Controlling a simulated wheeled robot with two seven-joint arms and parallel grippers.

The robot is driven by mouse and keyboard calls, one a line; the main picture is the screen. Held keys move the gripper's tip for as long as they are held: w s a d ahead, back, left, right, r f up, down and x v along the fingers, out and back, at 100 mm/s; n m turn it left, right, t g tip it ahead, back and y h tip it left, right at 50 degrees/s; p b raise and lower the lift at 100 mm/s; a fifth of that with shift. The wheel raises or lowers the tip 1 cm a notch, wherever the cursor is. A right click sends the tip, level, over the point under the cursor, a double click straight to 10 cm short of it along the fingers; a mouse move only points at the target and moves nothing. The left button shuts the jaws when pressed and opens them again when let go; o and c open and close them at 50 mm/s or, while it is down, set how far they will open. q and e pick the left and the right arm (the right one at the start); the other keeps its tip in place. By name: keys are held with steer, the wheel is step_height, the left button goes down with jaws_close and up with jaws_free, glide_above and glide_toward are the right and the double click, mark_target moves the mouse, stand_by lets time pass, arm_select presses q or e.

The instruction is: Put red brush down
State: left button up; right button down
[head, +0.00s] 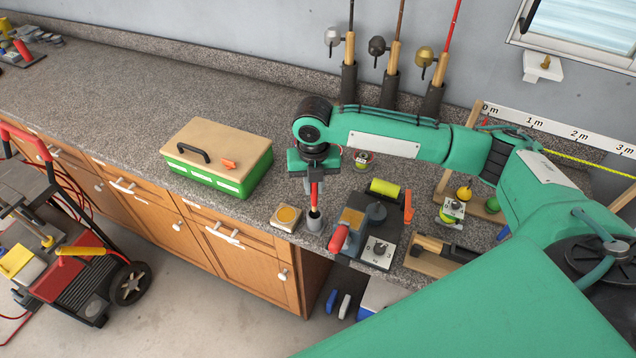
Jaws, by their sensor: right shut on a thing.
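My right arm comes in from the right, and its gripper (314,178) points down over the front edge of the counter. It is shut on the red brush (314,195), which is upright with its dark end down. The gripper hides the top of the brush. My left gripper is not in view.
A green box (213,180) with a wooden lid stands left of the gripper. A small yellow-topped block (286,218) sits left of the cup. A dark device with a red knob (338,238) is close on the right.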

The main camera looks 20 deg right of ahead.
mark_target(314, 205)
steer(key=shift+r, duration=0.1)
steer(key=shift+r+p, duration=0.1)
steer(key=shift+p, duration=0.55)
step_height(314, 205, down, 5)
steer(key=shift+b, duration=0.95)
steer(key=shift+f, duration=0.9)
steer(key=shift+f, duration=0.25)
steer(key=c, duration=1.3)
jaws_free()
steer(key=shift+r, duration=0.1)
